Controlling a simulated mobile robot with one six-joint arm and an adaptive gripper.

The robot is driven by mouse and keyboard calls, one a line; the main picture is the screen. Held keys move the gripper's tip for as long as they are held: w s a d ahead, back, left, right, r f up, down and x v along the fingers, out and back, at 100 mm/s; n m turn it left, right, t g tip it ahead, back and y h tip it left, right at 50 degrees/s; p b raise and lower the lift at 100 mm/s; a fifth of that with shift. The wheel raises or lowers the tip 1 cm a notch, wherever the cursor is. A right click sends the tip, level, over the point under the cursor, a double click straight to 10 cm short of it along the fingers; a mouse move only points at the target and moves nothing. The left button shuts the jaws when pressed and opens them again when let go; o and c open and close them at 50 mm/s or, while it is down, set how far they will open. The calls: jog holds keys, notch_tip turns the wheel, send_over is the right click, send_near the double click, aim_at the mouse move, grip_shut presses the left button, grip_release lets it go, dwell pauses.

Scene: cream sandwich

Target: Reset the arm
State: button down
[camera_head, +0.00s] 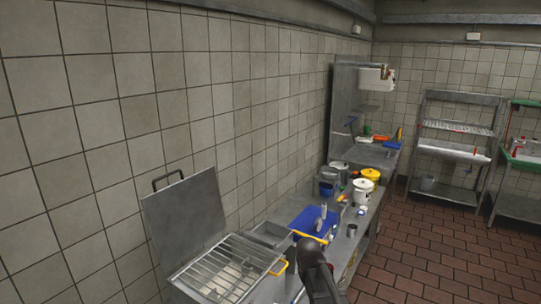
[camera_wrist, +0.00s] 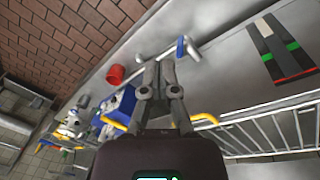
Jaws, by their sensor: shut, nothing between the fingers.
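My gripper (camera_wrist: 160,68) is in the middle of the wrist view. Its two fingers are together with nothing between them, above or beside the grey counter (camera_wrist: 215,75). In the head view, a dark part of my arm shows at the bottom, in front of the counter, and my fingers cannot be made out there.
A wire rack (camera_head: 225,268) with a raised metal lid (camera_head: 185,218) stands close to my arm. Beyond it are a blue board (camera_head: 303,219), a white bucket (camera_head: 363,193) and a yellow-topped bucket (camera_head: 370,175). A red cup (camera_wrist: 115,76) is near my fingers. Tiled floor (camera_head: 440,255) is clear at right.

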jog(key=s+d+f+m+b, duration=0.1)
jog(key=s+d+f, duration=0.1)
jog(key=s, duration=0.5)
jog(key=s+d+f+m+g+y+b, duration=0.1)
jog(key=s+d+f+m, duration=0.1)
jog(key=s, duration=0.4)
jog(key=shift+s+b, duration=0.35)
jog(key=shift+b, duration=0.05)
